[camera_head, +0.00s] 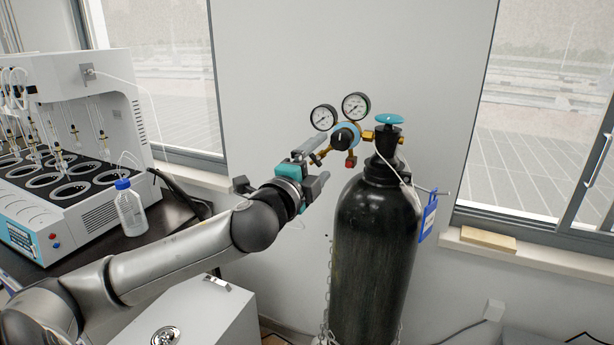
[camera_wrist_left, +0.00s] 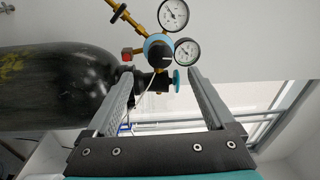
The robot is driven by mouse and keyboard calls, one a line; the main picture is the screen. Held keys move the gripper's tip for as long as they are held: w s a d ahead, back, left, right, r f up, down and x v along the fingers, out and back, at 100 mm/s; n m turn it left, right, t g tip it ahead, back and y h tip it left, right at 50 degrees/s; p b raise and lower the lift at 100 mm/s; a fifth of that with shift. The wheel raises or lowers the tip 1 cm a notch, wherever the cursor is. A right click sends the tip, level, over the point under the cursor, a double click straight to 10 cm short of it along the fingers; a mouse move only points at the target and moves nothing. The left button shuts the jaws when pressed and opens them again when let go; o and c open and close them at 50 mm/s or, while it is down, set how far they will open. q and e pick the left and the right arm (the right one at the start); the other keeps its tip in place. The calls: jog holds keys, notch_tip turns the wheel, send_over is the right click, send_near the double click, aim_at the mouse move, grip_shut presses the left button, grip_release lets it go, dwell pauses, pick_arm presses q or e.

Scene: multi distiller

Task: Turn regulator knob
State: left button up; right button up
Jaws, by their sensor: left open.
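The regulator (camera_head: 366,134) is brass with two round white gauges, a left one (camera_head: 323,117) and a right one (camera_head: 355,106). Its round knob with a blue rim and dark centre (camera_head: 345,136) faces me; the knob also shows in the left wrist view (camera_wrist_left: 157,46). A teal handwheel (camera_head: 389,118) tops the black gas cylinder (camera_head: 375,250). My left gripper (camera_head: 335,154) is open and empty, in front of and to the left of the regulator. In the left wrist view its fingers (camera_wrist_left: 156,76) are wide apart, with the knob beyond their tips, apparently untouched. My right gripper is not in view.
A white distiller (camera_head: 125,130) stands on a dark bench at left, with a blue-capped bottle (camera_head: 130,210) beside it. A wooden block (camera_head: 488,239) lies on the right windowsill. A pale wall stands behind the regulator.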

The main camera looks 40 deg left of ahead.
pick_arm(q)
jog(key=shift+b+v, duration=0.3)
jog(key=shift+v, duration=2.3)
jog(key=a+f+n+g+y+b, duration=0.1)
jog(key=a+f+n+g, duration=0.3)
jog(key=f, duration=0.9)
jog(key=a+f+n+g+y+b, duration=0.15)
jog(key=a+f, duration=0.35)
jog(key=f, duration=0.8)
jog(key=s+f+n+g+h+b, duration=0.15)
jog(key=s+f, duration=0.25)
jog(key=f, duration=0.8)
jog(key=s+f+n+g+b, duration=0.1)
jog(key=s+f+g, duration=0.3)
jog(key=f, duration=0.7)
jog(key=s+d+f+n+g+h+b, duration=0.15)
jog(key=s+d+f, duration=0.25)
jog(key=s+f, duration=0.55)
jog(key=s+d+f+n+g+h+b, duration=0.1)
jog(key=s+d+f+g, duration=0.1)
jog(key=s+d+f, duration=0.7)
jog(key=s+d+f+n+g+h+b, duration=0.1)
jog(key=s+d+f+n+g+h, duration=0.1)
jog(key=s+d+f, duration=0.8)
jog(key=s+d+g, duration=0.1)
jog(key=s, duration=0.3)
jog(key=shift+s+f+b, duration=0.2)
jog(key=shift+f+b, duration=0.1)
jog(key=shift+b, duration=0.1)
